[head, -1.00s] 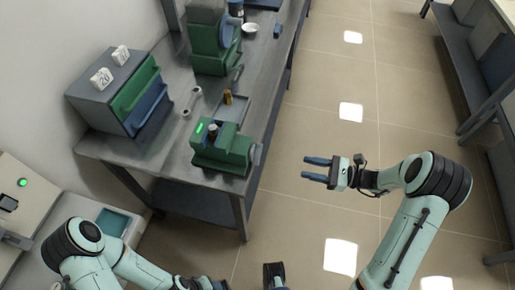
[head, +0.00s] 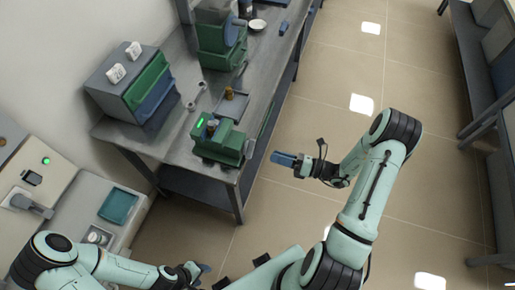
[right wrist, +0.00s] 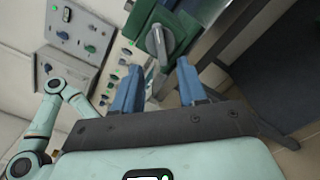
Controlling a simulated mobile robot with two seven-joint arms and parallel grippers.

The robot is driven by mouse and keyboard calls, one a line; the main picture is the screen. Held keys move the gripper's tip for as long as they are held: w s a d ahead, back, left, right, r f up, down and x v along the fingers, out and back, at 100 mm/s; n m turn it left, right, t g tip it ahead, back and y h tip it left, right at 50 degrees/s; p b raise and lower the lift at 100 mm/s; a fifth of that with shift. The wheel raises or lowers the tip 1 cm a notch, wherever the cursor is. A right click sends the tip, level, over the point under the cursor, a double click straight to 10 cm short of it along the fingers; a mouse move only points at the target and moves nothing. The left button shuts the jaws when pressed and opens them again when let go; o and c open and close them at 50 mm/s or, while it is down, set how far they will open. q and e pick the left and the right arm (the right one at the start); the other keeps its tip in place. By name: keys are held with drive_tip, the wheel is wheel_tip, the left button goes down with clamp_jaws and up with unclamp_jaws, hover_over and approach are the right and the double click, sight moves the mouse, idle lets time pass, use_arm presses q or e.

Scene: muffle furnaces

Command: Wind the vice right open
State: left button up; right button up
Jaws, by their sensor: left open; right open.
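The green vice (head: 218,142) stands on the near right corner of the grey workbench, with a lit green strip on top. Its grey handle (head: 249,148) is on the right end and faces my right gripper. My right gripper (head: 275,158) is open and empty, just right of the handle with a small gap. In the right wrist view the handle (right wrist: 160,42) lies ahead, beyond the two spread blue fingers (right wrist: 158,75), on the green vice body (right wrist: 185,18). My left gripper (head: 202,270) is open, low in the head view, away from the bench.
A small tray (head: 232,106) with a brass-coloured piece sits behind the vice. A second green machine (head: 220,45) stands further back. A drawer cabinet (head: 125,85) is at the left. Control panels stand lower left. The floor right of the bench is clear.

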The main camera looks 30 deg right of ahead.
sight(249, 148)
drive_tip(key=p+x, duration=0.1)
drive_tip(key=x, duration=0.6)
drive_tip(key=shift+w+a, duration=0.25)
drive_tip(key=shift+w, duration=0.05)
clamp_jaws()
